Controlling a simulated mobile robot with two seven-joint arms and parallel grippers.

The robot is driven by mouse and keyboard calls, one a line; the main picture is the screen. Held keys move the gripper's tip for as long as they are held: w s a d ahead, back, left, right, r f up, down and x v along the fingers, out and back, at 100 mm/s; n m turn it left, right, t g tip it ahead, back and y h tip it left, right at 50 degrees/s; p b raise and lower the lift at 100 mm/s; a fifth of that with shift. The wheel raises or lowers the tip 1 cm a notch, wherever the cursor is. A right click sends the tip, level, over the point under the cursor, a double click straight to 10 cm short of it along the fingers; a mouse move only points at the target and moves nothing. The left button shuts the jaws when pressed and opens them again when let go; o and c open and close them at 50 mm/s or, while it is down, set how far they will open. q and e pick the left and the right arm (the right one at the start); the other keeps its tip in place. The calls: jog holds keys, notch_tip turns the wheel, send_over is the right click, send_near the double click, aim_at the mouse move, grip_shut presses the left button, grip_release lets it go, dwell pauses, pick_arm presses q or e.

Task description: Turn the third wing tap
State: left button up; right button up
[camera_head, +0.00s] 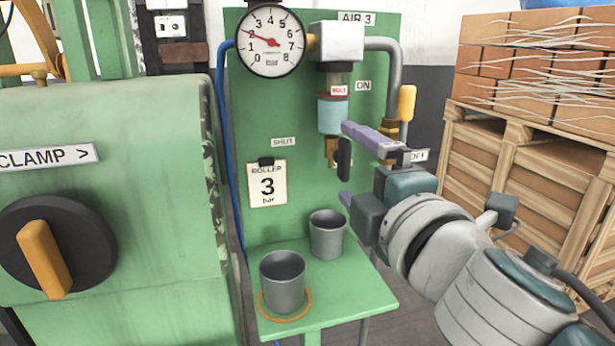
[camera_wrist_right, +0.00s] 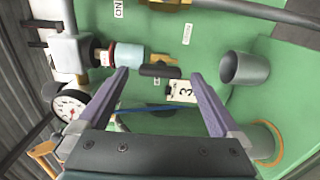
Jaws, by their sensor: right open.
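A black wing tap (camera_head: 344,160) stands on the brass outlet (camera_head: 331,150) under the blue filter bowl (camera_head: 331,115) of the AIR 3 panel. My right gripper (camera_head: 343,164) is open, with one purple finger above the tap and one below it. In the right wrist view the black wing (camera_wrist_right: 160,70) lies across the gap between the two fingertips (camera_wrist_right: 160,76), with space to each side. I cannot tell how deep the wing sits between them. No other wing tap shows clearly. My left gripper is not in view.
A gauge (camera_head: 270,41) hangs above, its needle near 2. A yellow lever (camera_head: 407,102) stands right of the bowl. Two grey cups (camera_head: 282,283) (camera_head: 327,235) stand on the green shelf (camera_head: 365,293) below. A ROLLER 3 bar card (camera_head: 267,184) hangs left. Crates (camera_head: 545,190) stand right.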

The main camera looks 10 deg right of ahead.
jog(key=s, duration=0.9)
jog(key=shift+d+b, duration=0.15)
jog(key=shift+b, duration=0.25)
jog(key=s+d+f+m+g+h+p, duration=0.2)
jog(key=s+d+m+g+h+p, duration=0.35)
jog(key=m, duration=0.45)
jog(key=s+a+f+m+g+y+p, duration=0.1)
jog(key=s+m+g+y+p, duration=0.15)
jog(key=s+g, duration=0.35)
jog(key=s+a+f+m+g+y+p, duration=0.1)
jog(key=s+a+f+m+g+y, duration=0.2)
jog(key=s, duration=0.6)
notch_tip(320, 180, up, 38)
jog(key=d+m+p, duration=0.1)
jog(key=p, duration=3.6)
jog(key=shift+w+d, duration=0.25)
jog(key=shift+d, duration=0.05)
